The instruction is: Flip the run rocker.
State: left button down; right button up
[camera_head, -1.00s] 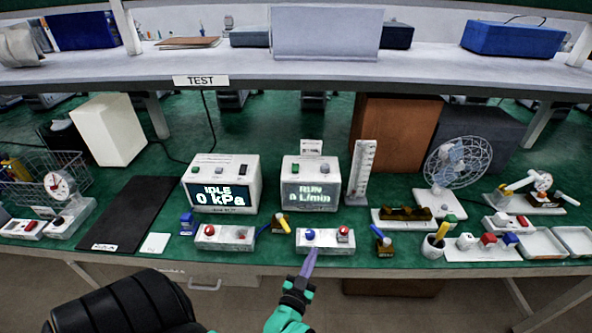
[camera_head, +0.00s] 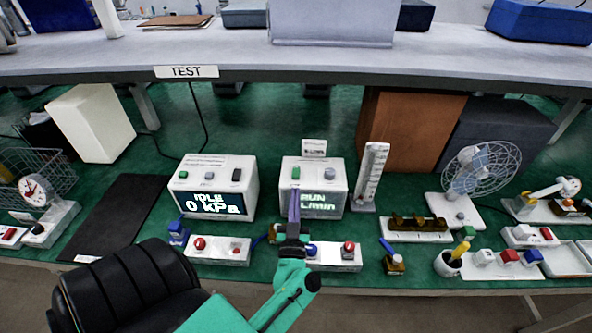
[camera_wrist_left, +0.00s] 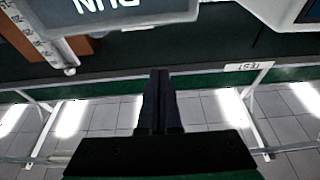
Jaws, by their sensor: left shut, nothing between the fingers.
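The right white box (camera_head: 337,173) has a screen reading RUN and L/min, partly covered by my left gripper. A green control (camera_head: 296,173) and a grey control (camera_head: 330,173) are on its top. The left white box (camera_head: 245,190) reads IDLE 0 kPa; green, grey and black controls (camera_head: 236,175) are on its top. I cannot tell which control is the run rocker. My left gripper (camera_head: 294,194) is shut and empty, its tips in front of the right box, just below the green control; contact is unclear. The wrist view shows its shut fingers (camera_wrist_left: 158,75).
A button panel with red knobs (camera_head: 218,251) and another panel (camera_head: 335,258), partly behind my left gripper, stand in front of the boxes. A white scale stand (camera_head: 370,177) is right of the right box. The shelf (camera_head: 240,58) runs across behind.

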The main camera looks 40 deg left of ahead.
pick_arm(q)
jog(key=r, duration=0.2)
send_over(297, 183)
jog(key=s+d, duration=0.2)
jog(key=s, duration=0.1)
jog(key=b+x, duration=0.1)
jog(key=x, duration=0.2)
jog(key=shift+w+a, duration=0.1)
jog(key=shift+w, duration=0.15)
notch_tip(297, 183, down, 4)
jog(key=b, duration=0.3)
jog(key=shift+w+a+r+b, duration=0.1)
jog(key=shift+a+b, duration=0.05)
jog(key=shift+b, duration=0.25)
jog(key=shift+f+b, duration=0.3)
jog(key=shift+b, duration=0.15)
jog(key=shift+r, duration=0.15)
pick_arm(e)
notch_tip(297, 183, down, 6)
jog(key=w+a, duration=0.1)
jog(key=w, duration=0.1)
jog(key=shift+a+r, duration=0.2)
jog(key=shift+r, duration=0.05)
jog(key=shift+d, duration=0.1)
